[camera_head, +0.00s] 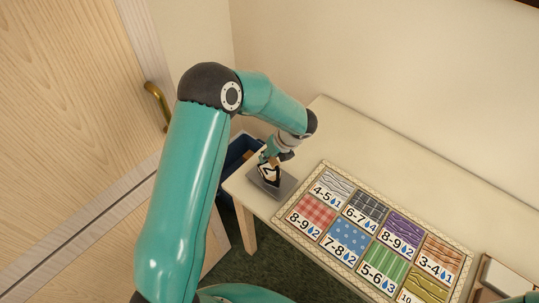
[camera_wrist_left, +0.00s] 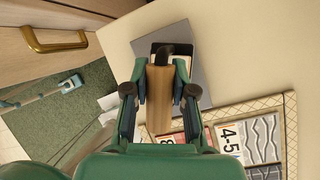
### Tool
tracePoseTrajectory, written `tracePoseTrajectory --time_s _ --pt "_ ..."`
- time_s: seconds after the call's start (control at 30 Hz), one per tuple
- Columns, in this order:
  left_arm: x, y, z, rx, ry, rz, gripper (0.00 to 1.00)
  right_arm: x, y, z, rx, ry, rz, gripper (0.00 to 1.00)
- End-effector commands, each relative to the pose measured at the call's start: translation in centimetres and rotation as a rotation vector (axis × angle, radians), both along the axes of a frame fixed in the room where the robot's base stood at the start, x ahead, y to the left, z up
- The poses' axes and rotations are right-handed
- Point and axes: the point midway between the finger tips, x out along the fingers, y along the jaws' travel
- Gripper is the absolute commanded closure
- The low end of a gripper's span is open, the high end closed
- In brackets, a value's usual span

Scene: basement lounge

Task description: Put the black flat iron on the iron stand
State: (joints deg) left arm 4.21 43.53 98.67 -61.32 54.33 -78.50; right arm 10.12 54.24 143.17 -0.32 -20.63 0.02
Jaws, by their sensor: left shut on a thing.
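My left gripper (camera_head: 271,162) is shut on the black flat iron (camera_head: 269,173) at the left end of the table. In the left wrist view the gripper (camera_wrist_left: 161,76) has its fingers on both sides of the iron's wooden handle (camera_wrist_left: 160,105). A dark curved end of the iron (camera_wrist_left: 175,49) shows beyond the fingers. The iron stand, a flat grey plate (camera_head: 287,186), lies under the iron; it also shows in the wrist view (camera_wrist_left: 205,62). I cannot tell whether the iron touches it. My right gripper is not in view.
A mat (camera_head: 283,223) with several patterned, numbered cards lies right of the stand on the pale table (camera_head: 360,140). A dark blue bin (camera_head: 236,153) is beside the table's left end. A wooden door (camera_head: 70,100) is at left. The table behind the mat is clear.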

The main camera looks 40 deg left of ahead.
Motion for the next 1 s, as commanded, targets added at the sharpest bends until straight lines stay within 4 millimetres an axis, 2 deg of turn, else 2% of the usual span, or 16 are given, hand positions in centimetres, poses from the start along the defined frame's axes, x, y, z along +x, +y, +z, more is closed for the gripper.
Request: tracePoseTrajectory --time_s 0.13,0.17,0.3,0.67,0.87,1.0 --pt "0.1 0.0 0.0 0.001 -0.002 0.0 1.0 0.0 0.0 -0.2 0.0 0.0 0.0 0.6" --pt "0.0 0.0 -0.1 0.0 0.0 0.0 0.7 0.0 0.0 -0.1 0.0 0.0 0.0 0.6" --pt "0.0 0.0 0.0 0.0 0.0 -0.001 0.5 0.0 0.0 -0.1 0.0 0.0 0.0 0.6" --pt "0.1 -0.1 0.3 0.0 -0.001 -0.001 0.5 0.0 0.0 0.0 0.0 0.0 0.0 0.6" --pt "0.2 -1.2 2.4 0.002 -0.005 -0.002 0.5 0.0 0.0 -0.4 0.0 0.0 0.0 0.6" --pt "0.2 -2.4 4.9 0.0 -0.008 -0.003 0.5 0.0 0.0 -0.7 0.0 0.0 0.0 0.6"
